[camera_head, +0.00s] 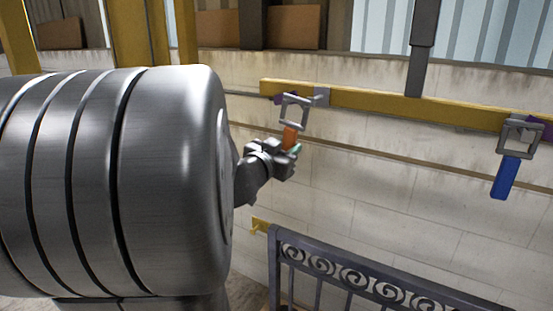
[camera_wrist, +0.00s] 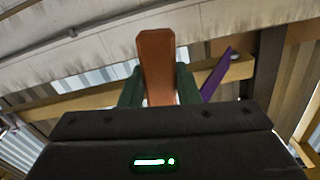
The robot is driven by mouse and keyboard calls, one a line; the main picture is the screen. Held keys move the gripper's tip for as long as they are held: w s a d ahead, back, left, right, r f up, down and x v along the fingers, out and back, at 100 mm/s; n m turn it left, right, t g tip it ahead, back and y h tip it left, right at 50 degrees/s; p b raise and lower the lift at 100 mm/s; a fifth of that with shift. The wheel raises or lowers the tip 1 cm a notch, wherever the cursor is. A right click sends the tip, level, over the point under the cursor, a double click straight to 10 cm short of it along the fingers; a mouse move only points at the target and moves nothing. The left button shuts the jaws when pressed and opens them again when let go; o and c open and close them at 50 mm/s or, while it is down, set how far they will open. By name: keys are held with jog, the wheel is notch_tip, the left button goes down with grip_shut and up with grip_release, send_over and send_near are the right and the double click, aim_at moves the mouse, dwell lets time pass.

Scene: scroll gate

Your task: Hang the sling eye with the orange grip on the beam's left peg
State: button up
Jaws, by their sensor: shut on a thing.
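The sling eye is a grey square ring (camera_head: 294,111) with an orange grip (camera_head: 290,137) below it. My gripper (camera_head: 293,149) is shut on the orange grip, and the ring stands above the jaws, slightly tilted. In the wrist view the orange grip (camera_wrist: 157,65) stands between the two green fingers. The yellow beam (camera_head: 380,103) runs behind the ring. A grey peg (camera_head: 322,97) at the beam's left end shows just right of the ring's top corner. I cannot tell whether the ring is around it or only in front.
A second grey ring with a blue grip (camera_head: 505,178) hangs at the beam's right part. A dark scrollwork gate (camera_head: 370,275) stands below right. A grey post (camera_head: 421,60) holds the beam from above.

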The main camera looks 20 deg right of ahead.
jog(key=shift+s+d+r, duration=0.1)
jog(key=shift+s+r, duration=0.25)
jog(key=shift+r, duration=0.5)
jog(key=shift+f+b+x, duration=0.2)
jog(key=shift+b+x, duration=0.15)
jog(key=shift+x, duration=0.95)
jog(key=f+b+x, duration=0.1)
jog(key=b+x, duration=0.1)
jog(key=x, duration=0.5)
jog(key=shift+w+d, duration=0.3)
jog(key=shift+f, duration=0.2)
jog(key=o, duration=1.4)
